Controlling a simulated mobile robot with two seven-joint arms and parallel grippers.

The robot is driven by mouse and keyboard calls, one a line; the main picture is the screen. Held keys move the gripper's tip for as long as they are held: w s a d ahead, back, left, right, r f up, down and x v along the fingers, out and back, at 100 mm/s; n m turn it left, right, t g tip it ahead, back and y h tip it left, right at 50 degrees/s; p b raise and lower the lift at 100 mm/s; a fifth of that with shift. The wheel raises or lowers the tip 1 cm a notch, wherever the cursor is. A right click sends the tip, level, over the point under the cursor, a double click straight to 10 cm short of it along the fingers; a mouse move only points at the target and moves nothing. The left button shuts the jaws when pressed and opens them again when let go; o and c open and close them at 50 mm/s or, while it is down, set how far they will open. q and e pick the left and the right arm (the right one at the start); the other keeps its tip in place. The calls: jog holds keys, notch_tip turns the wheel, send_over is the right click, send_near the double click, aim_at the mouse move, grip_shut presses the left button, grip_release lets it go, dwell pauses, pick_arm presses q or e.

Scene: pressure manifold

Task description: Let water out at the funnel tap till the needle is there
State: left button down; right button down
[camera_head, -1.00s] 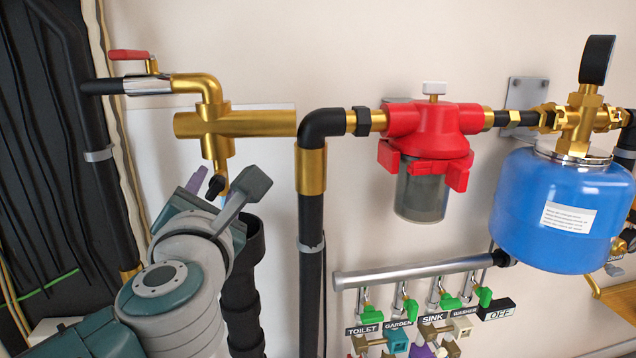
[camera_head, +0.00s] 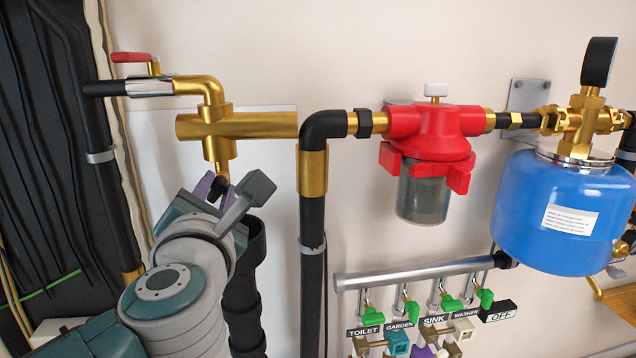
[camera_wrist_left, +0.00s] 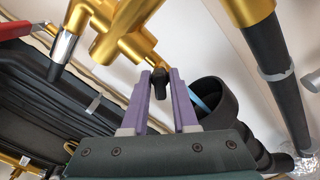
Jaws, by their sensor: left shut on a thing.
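The funnel tap is a brass fitting (camera_head: 218,148) with a small black handle (camera_head: 217,187) under it. My left gripper (camera_head: 222,190) is at this handle. In the left wrist view its two purple fingers (camera_wrist_left: 162,88) stand on either side of the black handle (camera_wrist_left: 160,78), shut on it. The black funnel (camera_head: 255,245) is below and to the right of the tap, partly hidden by my arm. In the left wrist view a light-blue streak (camera_wrist_left: 200,103) shows in the funnel mouth (camera_wrist_left: 222,92); I cannot tell if it is water. The black gauge (camera_head: 599,62) is edge-on, its needle hidden.
A red lever (camera_head: 131,57) is at upper left. A black pipe (camera_head: 312,240) stands right of the funnel. A red filter (camera_head: 430,135) and a blue tank (camera_head: 565,210) are farther right. Several green-handled valves (camera_head: 411,308) with labels sit below. My right gripper is not in view.

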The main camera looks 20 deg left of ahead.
pick_arm(q)
jog(key=shift+r+m+p, duration=0.15)
jog(key=shift+m+p, duration=0.8)
jog(key=shift+m, duration=0.25)
jog(key=m+p, duration=0.1)
jog(key=m, duration=0.1)
jog(key=shift+m+p, duration=0.3)
jog(key=shift+p, duration=0.05)
jog(key=m+p, duration=0.2)
jog(key=m, duration=0.2)
jog(key=shift+m, duration=0.7)
jog(key=c, duration=0.9)
grip_release()
jog(key=shift+o, duration=0.2)
jog(key=p+v, duration=0.1)
jog(key=v, duration=0.9)
